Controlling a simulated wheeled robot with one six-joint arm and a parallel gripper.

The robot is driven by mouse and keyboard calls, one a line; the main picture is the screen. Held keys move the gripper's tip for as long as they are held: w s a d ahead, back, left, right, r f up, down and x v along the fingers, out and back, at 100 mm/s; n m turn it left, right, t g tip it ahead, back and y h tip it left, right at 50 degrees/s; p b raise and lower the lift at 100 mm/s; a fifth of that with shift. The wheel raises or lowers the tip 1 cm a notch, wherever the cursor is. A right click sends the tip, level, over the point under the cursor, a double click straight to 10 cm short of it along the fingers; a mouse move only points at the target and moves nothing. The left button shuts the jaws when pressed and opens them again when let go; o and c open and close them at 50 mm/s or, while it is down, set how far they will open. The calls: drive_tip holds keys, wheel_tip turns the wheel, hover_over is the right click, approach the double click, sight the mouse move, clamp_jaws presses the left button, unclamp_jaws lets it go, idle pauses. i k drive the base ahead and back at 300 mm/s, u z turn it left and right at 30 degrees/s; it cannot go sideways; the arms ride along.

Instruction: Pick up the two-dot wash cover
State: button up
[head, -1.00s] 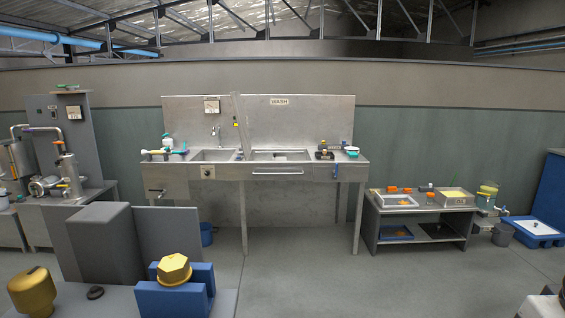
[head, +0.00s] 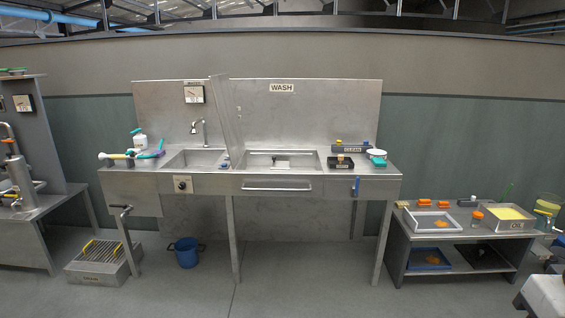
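The wash station (head: 295,187) stands ahead against the wall, under a WASH sign (head: 282,88). Its left sink (head: 195,158) has a tap behind it. Its right basin (head: 284,160) holds a small dark and pale item (head: 282,163). I cannot make out a cover with two dots; any such marks are too small to tell. My gripper is not in view.
A blue bucket (head: 186,252) and a grated drain box (head: 101,262) stand on the floor at the left. A low bench (head: 398,262) with trays stands at the right. Open floor (head: 300,290) lies before the station.

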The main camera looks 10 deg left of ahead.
sight(274, 165)
drive_tip(key=i, duration=1.65)
drive_tip(key=u, duration=0.7)
drive_tip(key=i, duration=2.05)
drive_tip(key=u, duration=0.1)
